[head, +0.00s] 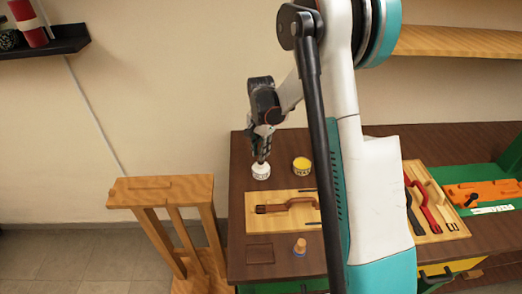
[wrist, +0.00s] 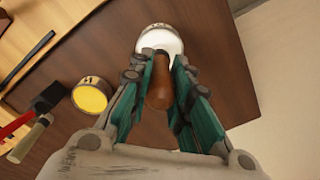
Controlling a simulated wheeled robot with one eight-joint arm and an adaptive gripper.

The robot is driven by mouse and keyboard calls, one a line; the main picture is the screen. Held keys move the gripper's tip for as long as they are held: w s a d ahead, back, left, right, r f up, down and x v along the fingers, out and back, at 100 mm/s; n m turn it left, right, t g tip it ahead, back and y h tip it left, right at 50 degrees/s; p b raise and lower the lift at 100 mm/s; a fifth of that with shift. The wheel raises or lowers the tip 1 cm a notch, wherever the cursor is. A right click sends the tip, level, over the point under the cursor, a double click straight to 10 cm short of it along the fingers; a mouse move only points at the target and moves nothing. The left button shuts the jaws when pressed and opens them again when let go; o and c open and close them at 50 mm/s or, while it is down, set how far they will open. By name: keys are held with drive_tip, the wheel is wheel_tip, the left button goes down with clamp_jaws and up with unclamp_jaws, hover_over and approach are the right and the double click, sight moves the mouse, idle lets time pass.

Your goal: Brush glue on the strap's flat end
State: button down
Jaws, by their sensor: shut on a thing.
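My gripper (head: 263,150) is shut on the brown wooden handle of a brush (wrist: 160,90), pointing down at the white glue pot (head: 261,173). The pot also shows in the wrist view (wrist: 160,38), just beyond the handle. The bristles are hidden, and I cannot tell whether they are inside the pot or just above it. A brown strap-like piece (head: 297,203) with a darker flat end at its left lies on a pale wooden board (head: 250,221), in front of the pot in the head view.
A tin with yellow contents (head: 302,166) stands right of the pot. A small wooden-topped item (head: 299,246) and a dark square (head: 260,253) are near the table's front. A tool board (head: 455,226) lies right. A wooden stand (head: 160,191) is beside the table's left edge.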

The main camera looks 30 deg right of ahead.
drive_tip(key=shift+r+p, duration=1.55)
drive_tip(key=shift+r, duration=1.75)
